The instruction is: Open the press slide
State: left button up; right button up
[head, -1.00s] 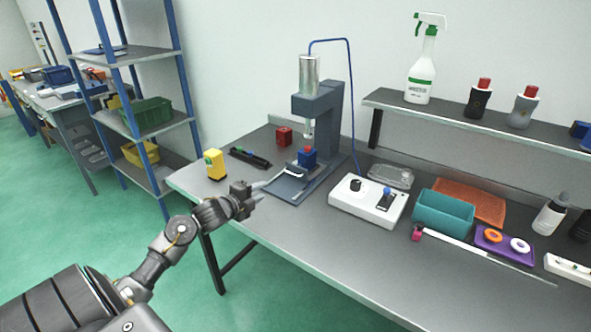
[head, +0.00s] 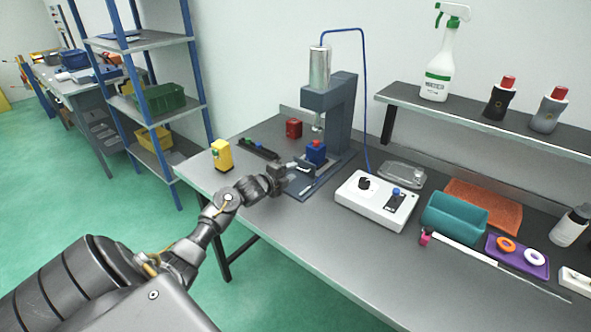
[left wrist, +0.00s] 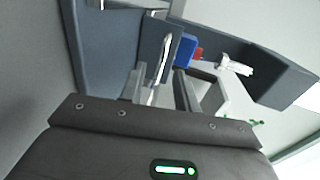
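The bench press (head: 345,110) stands on the table, a grey frame with a silver cylinder and a flat base. A blue block with a red top (head: 316,155) sits low under its ram; it also shows in the left wrist view (left wrist: 186,50). A pale bar-shaped handle (left wrist: 163,58) stands in front of the block. My left gripper (head: 291,169) is at the front of the press, near the base. In the left wrist view its fingers (left wrist: 162,88) are apart, with the handle between them; contact cannot be told. My right gripper is not in view.
A yellow device (head: 221,156) and a red block (head: 293,128) stand left of the press. A white control box (head: 376,201) stands to its right, then a teal bin (head: 455,217). The table's front edge runs below my left forearm.

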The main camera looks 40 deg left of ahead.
pick_arm(q)
jog(key=shift+x, duration=1.2)
jog(key=shift+c, duration=0.4)
grip_shut()
